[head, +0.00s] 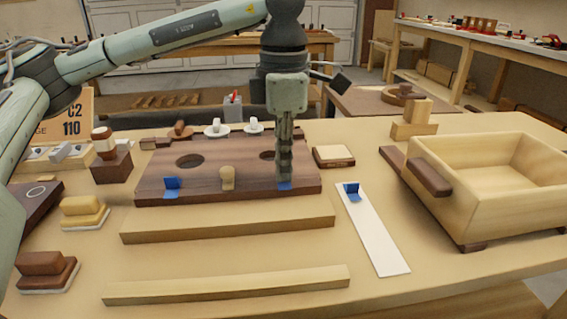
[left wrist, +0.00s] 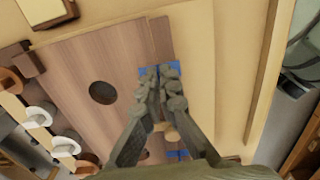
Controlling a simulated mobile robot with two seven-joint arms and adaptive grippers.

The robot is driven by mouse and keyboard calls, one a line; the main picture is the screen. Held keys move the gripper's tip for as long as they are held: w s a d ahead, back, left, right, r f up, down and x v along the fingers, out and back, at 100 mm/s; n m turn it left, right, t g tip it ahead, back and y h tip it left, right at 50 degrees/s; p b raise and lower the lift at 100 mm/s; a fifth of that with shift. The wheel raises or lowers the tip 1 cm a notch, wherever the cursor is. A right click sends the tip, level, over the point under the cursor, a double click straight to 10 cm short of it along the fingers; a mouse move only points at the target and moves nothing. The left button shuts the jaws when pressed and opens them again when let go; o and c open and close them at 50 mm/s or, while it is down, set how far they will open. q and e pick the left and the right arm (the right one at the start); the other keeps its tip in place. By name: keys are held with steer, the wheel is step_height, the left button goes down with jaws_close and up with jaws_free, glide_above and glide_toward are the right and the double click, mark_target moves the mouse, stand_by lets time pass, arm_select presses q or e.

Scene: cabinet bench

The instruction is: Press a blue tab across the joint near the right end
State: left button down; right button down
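A dark brown panel (head: 240,172) with two round holes lies on the bench, with a joint along its front strip. One blue tab (head: 172,184) sits across the joint near the left end. A pale wooden knob (head: 227,178) stands near the middle. My left gripper (head: 284,176) points down at the right end, its fingers closed on a blue tab (head: 285,187) at the joint. The left wrist view shows this tab (left wrist: 147,71) on both sides of the fingertips (left wrist: 162,82); its upright part is hidden. My right gripper is out of view.
A white strip (head: 378,240) right of the panel carries another blue tab (head: 351,190). A light wooden box (head: 490,190) stands at the right. Pale boards (head: 230,222) lie in front. Wooden blocks (head: 85,212) stand at the left, and white-handled clamps (head: 216,129) behind the panel.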

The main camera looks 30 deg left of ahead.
arm_select(q)
steer(key=shift+s+f, duration=0.1)
steer(key=shift+f, duration=0.1)
steer(key=c, duration=1.6)
jaws_free()
steer(key=shift+r, duration=0.1)
steer(key=shift+c, duration=0.2)
steer(key=shift+o, duration=0.5)
steer(key=o, duration=0.4)
steer(key=shift+c, duration=0.2)
steer(key=shift+r, duration=0.15)
steer(key=shift+r+p, duration=2.5)
steer(key=shift+r, duration=1.2)
